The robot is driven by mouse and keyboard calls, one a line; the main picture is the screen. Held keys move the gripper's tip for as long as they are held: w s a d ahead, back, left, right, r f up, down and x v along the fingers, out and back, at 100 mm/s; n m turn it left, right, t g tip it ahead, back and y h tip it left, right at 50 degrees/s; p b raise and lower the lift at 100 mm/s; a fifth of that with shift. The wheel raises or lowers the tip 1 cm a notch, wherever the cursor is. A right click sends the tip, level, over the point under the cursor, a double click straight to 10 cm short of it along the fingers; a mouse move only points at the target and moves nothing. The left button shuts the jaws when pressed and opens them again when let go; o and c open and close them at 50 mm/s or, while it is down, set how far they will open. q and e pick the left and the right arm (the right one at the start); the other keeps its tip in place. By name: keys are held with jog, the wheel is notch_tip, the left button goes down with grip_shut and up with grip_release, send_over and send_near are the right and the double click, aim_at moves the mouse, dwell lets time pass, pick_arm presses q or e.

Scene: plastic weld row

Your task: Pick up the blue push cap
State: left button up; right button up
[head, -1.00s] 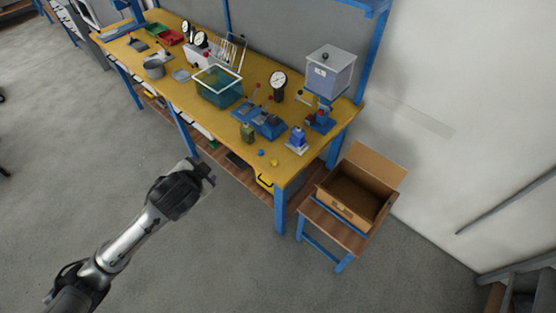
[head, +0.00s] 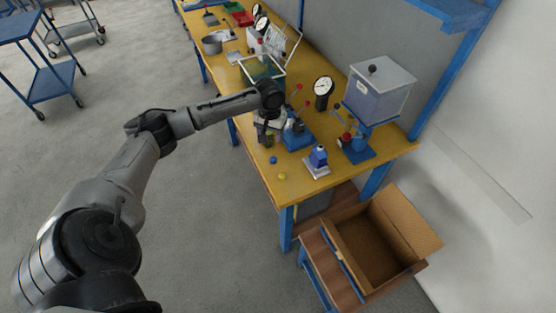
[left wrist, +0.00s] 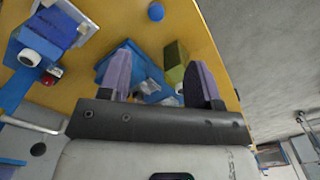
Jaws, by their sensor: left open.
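The blue push cap (head: 273,160) is a small round blue piece on the yellow bench top, close to the front edge. It also shows at the top of the left wrist view (left wrist: 156,11). My left gripper (head: 265,132) is over the bench, farther back than the cap and apart from it. In the left wrist view its two fingers (left wrist: 160,72) are spread wide with nothing held; the cap lies beyond their tips. My right gripper is not in view.
A small yellow cap (head: 282,176) lies near the blue one. An olive-green block (left wrist: 176,62) and a blue fixture (head: 299,138) are close to my left gripper. An open cardboard box (head: 375,240) sits beside the bench.

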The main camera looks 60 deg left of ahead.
pick_arm(q)
jog(key=b, duration=0.2)
send_over(273, 159)
notch_tip(273, 159, down, 7)
jog(key=shift+f, duration=0.2)
jog(key=shift+w+f, duration=0.1)
jog(key=shift+f, duration=0.45)
jog(key=shift+f+b, duration=0.6)
jog(key=shift+f, duration=2)
jog(key=shift+a, duration=0.1)
jog(key=shift+c, duration=1.4)
jog(key=c, duration=0.7)
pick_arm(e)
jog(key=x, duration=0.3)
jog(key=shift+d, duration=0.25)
